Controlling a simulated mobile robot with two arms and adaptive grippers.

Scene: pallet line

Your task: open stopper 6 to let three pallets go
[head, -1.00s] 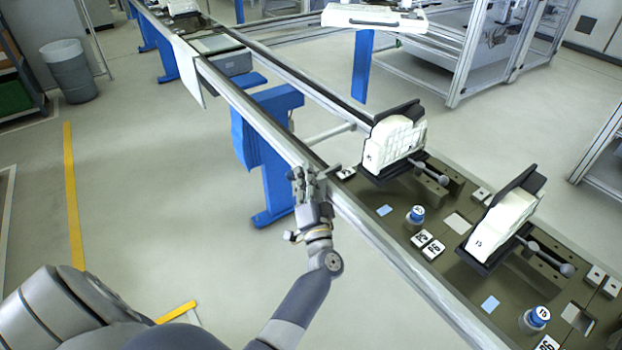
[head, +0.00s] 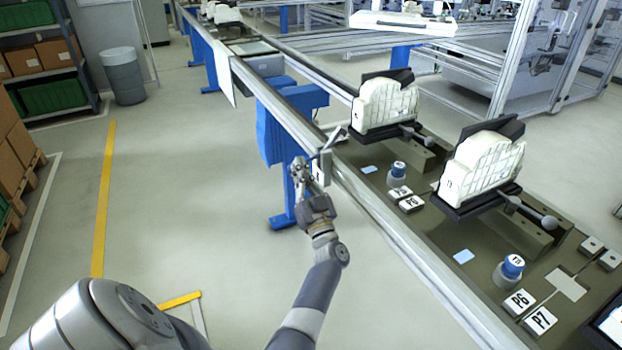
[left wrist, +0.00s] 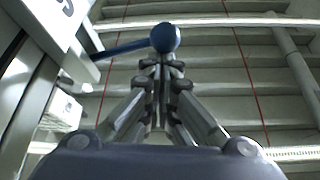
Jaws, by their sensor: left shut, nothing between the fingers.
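A small lever (head: 333,137) stands at the near rail of the pallet line. In the left wrist view it appears as a blue arm with a round blue knob (left wrist: 165,38). I cannot read a stopper number on it. My left gripper (head: 301,167) is shut and empty, just left of the lever and outside the rail. In the left wrist view its closed fingertips (left wrist: 160,62) are just below the knob; I cannot tell whether they touch. Pallets with white parts (head: 385,106) (head: 482,165) stand on the line to the right. My right gripper is not in view.
The near rail (head: 380,213) runs diagonally past my gripper. A blue support leg (head: 286,185) stands behind the gripper. A grey bin (head: 123,77) and shelves (head: 45,58) are at the far left.

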